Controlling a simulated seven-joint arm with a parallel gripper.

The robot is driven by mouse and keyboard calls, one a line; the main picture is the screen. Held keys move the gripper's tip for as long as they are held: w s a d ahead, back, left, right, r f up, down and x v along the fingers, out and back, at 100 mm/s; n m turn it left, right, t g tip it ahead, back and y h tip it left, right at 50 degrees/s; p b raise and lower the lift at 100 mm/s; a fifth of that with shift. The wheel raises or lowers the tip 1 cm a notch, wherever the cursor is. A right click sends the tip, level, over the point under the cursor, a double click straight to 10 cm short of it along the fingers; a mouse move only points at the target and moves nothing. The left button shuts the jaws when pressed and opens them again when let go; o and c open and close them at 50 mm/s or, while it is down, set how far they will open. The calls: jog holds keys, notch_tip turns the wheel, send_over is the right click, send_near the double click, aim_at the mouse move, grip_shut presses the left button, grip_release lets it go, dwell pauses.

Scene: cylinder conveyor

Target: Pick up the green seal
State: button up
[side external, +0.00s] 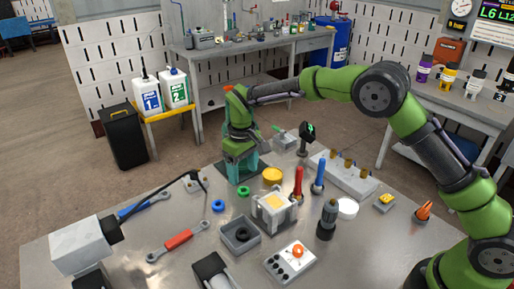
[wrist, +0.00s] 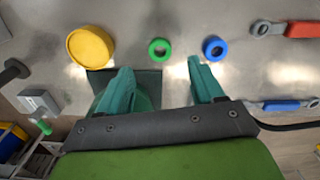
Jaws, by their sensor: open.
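The green seal (side external: 243,191) is a small ring lying flat on the metal table, between a blue seal (side external: 218,206) and a yellow round lid (side external: 272,175). My gripper (side external: 238,180) points down with its teal fingers just behind the green seal. In the wrist view, the green seal (wrist: 152,49) lies just beyond the fingertips of my gripper (wrist: 160,65), roughly midway between them. The fingers are spread apart with nothing between them. The blue seal (wrist: 205,48) is to its right and the yellow lid (wrist: 90,47) to its left.
A white fixture (side external: 273,213) and a grey tray (side external: 240,246) holding a dark ring stand in front of the seals. Red (side external: 298,186) and blue (side external: 318,172) upright tools stand to the right. Wrenches (side external: 178,241) lie to the left.

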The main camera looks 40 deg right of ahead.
aim_at(244, 190)
jog(key=shift+f, duration=3.2)
jog(key=shift+c, duration=0.3)
